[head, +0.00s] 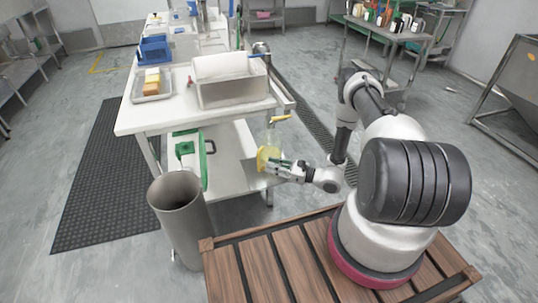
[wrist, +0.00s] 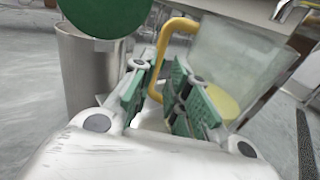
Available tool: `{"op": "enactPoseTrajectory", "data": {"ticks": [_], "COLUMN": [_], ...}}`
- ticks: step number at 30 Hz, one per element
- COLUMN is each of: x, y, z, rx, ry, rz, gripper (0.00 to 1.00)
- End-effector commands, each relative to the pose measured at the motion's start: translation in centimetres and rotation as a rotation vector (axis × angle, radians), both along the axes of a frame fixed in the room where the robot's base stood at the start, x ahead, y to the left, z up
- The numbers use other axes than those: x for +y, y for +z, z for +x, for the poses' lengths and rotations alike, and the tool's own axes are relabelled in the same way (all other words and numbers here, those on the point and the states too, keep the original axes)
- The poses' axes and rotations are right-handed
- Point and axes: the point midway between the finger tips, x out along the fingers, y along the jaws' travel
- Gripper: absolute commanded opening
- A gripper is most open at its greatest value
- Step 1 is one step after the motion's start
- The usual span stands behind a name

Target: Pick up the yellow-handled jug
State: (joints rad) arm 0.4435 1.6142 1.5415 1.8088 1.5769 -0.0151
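The jug (wrist: 235,62) is a clear, see-through vessel with a yellow handle (wrist: 160,52) and some yellow low in it. In the head view the jug (head: 267,152) is at the right end of the white table's lower level, partly hidden by my gripper. My gripper (head: 281,168) reaches it from the right. In the wrist view my gripper (wrist: 160,75) is open, with green-padded fingers apart. The handle shows in the gap between the fingertips, the jug body beyond the right finger. I cannot tell whether either finger touches the handle.
A tall metal bin (head: 182,215) stands in front of the table (head: 150,118). A green-edged white piece (head: 188,152) is on the lower level. A green disc (wrist: 105,12) is close at upper left.

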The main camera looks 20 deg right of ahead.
Motion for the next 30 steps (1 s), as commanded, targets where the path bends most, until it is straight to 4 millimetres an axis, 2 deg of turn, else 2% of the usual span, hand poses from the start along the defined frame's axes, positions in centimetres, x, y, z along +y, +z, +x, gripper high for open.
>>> {"op": "enactPoseTrajectory", "data": {"ticks": [13, 21, 24, 30], "x": [5.0, 5.4, 5.4, 5.3], "y": [-0.3, -0.3, -0.3, -0.3], "z": [3.6, 3.9, 3.9, 3.9], "rx": [0.001, 0.003, 0.003, 0.002], "ry": [0.006, 0.005, 0.005, 0.005], "rz": [-0.002, -0.001, -0.002, -0.001], "gripper": [0.17, 0.17, 0.01, 0.00]}}
